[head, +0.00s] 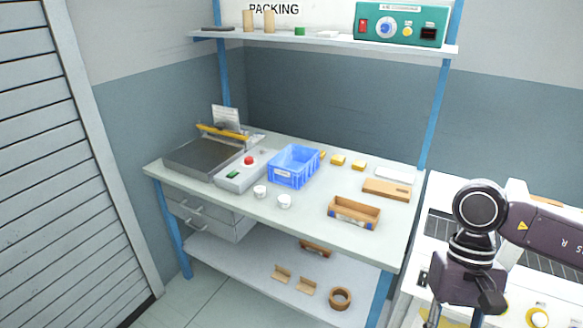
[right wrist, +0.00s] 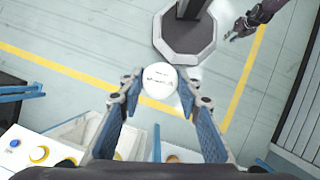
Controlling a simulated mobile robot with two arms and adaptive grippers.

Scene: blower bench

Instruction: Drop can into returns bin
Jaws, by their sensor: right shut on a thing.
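A white round can (right wrist: 160,81) with dark print on its end sits between the fingers of my right gripper (right wrist: 160,88) in the right wrist view. The gripper is shut on it. In the head view my right gripper (head: 478,306) is at the lower right, beside the bench and in front of the white machine; the can is not visible there. A blue bin (head: 291,180) with a small label stands on the bench; the label is too small to read. My left gripper (right wrist: 238,30) appears small at the upper right of the wrist view, its opening unclear.
Two white round pieces (head: 260,191) stand before the blue bin. A brown open tray (head: 355,222) is at the bench's right front. A shelf (head: 330,42) hangs above the bench (head: 310,218). The white machine (head: 440,195) stands right.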

